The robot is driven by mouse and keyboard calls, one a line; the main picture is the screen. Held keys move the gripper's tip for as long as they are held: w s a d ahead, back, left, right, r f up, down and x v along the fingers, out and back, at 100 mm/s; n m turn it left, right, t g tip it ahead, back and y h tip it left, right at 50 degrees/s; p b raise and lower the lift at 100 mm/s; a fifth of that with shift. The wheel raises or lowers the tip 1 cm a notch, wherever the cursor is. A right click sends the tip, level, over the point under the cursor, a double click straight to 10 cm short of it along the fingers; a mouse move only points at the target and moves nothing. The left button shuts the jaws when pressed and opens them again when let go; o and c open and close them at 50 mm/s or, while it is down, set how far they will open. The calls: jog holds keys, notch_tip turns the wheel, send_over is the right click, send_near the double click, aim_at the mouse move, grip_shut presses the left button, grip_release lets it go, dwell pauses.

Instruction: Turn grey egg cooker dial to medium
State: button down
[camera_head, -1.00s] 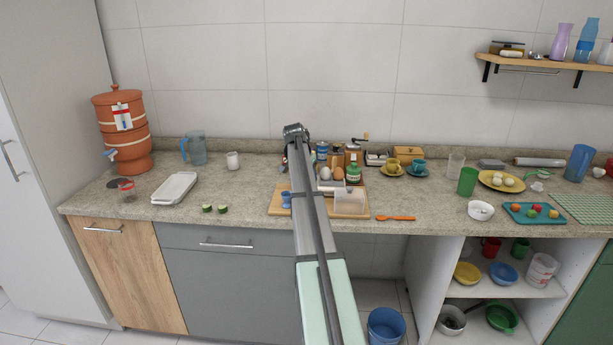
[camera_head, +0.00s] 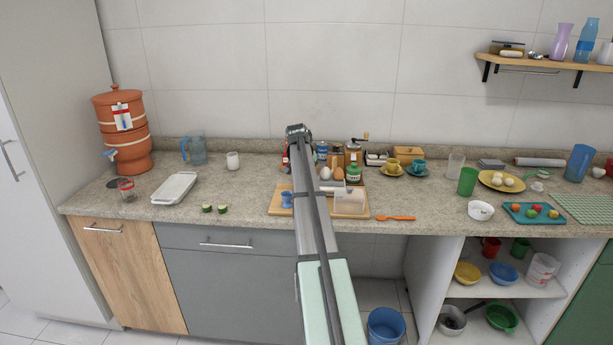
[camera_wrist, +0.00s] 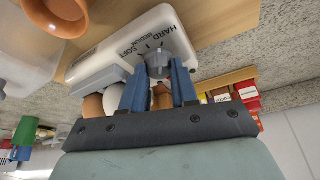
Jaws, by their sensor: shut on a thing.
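The egg cooker (camera_wrist: 112,45) is a pale, rounded body in the wrist view, printed HARD, MEDIUM and SOFT beside its dial. The grey dial (camera_wrist: 157,57) sits between the blue fingertips of my gripper (camera_wrist: 158,74), which is shut on it. The fingers cover the dial's sides, and I cannot tell which word its pointer faces. Brown and pale eggs (camera_wrist: 93,106) show beside the fingers.

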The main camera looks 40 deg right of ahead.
jog(key=n+t, duration=0.1)
jog(key=n, duration=0.2)
jog(key=n+y, duration=0.1)
jog(key=n, duration=0.2)
jog(key=shift+s+t+y, duration=0.1)
jog(key=shift+t+y, duration=0.2)
jog(key=shift+t, duration=0.1)
jog(key=shift+n, duration=0.3)
jog(key=c, duration=0.9)
grip_release()
jog(key=shift+o, duration=0.2)
jog(key=v, duration=1.3)
jog(key=shift+s+r, duration=0.25)
jog(key=shift+r, duration=0.1)
